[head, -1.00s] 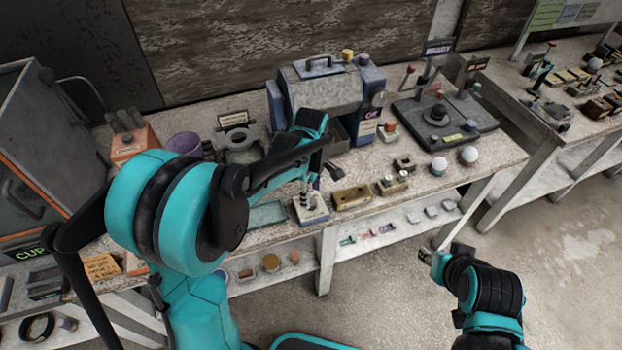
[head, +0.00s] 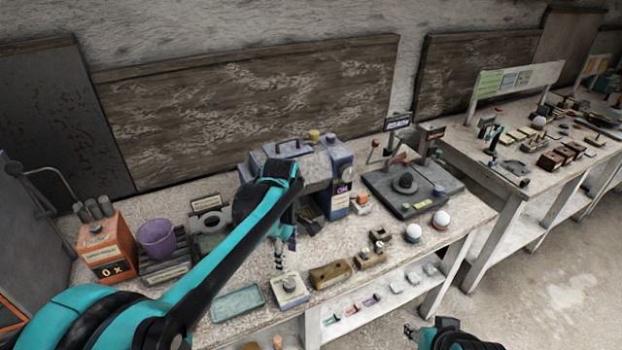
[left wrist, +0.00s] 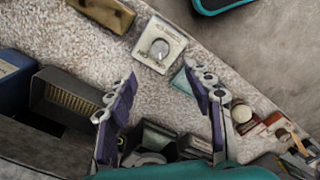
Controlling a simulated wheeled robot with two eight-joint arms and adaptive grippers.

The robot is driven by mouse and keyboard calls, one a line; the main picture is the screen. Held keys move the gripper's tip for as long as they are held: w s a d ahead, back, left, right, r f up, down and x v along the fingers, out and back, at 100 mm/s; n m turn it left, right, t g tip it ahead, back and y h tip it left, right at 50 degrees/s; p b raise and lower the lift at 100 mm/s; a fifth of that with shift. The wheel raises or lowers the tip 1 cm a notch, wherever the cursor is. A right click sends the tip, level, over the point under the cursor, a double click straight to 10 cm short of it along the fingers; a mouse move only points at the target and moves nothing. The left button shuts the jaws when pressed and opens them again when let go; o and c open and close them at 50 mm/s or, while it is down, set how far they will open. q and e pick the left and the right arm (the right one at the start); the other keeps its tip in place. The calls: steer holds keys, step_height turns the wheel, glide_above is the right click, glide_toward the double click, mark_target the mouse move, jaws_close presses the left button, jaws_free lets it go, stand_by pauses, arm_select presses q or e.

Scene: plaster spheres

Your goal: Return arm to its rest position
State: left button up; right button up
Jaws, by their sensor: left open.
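My left arm reaches from the lower left across the bench in the head view. My left gripper (head: 280,256) points down above the bench, behind the small white box with a round knob (head: 290,290).
Two white spheres on small stands (head: 413,233) sit right of the gripper. A blue-grey machine (head: 335,188) stands behind it. A purple cup (head: 157,238) and an orange box (head: 106,252) stand at left. A green tray (head: 237,303) and brass block (head: 330,273) flank the knob box.

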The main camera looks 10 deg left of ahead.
arm_select(q)
steer(key=shift+s, duration=0.1)
steer(key=s+a+m+t, duration=0.1)
steer(key=s+m+t, duration=0.2)
steer(key=s+m, duration=0.5)
steer(key=s+a+m+t, duration=0.2)
steer(key=s+m+t, duration=0.2)
steer(key=s+m, duration=0.3)
steer(key=shift+s+a+m, duration=0.3)
steer(key=shift+s+m, duration=0.05)
steer(key=shift+m, duration=0.15)
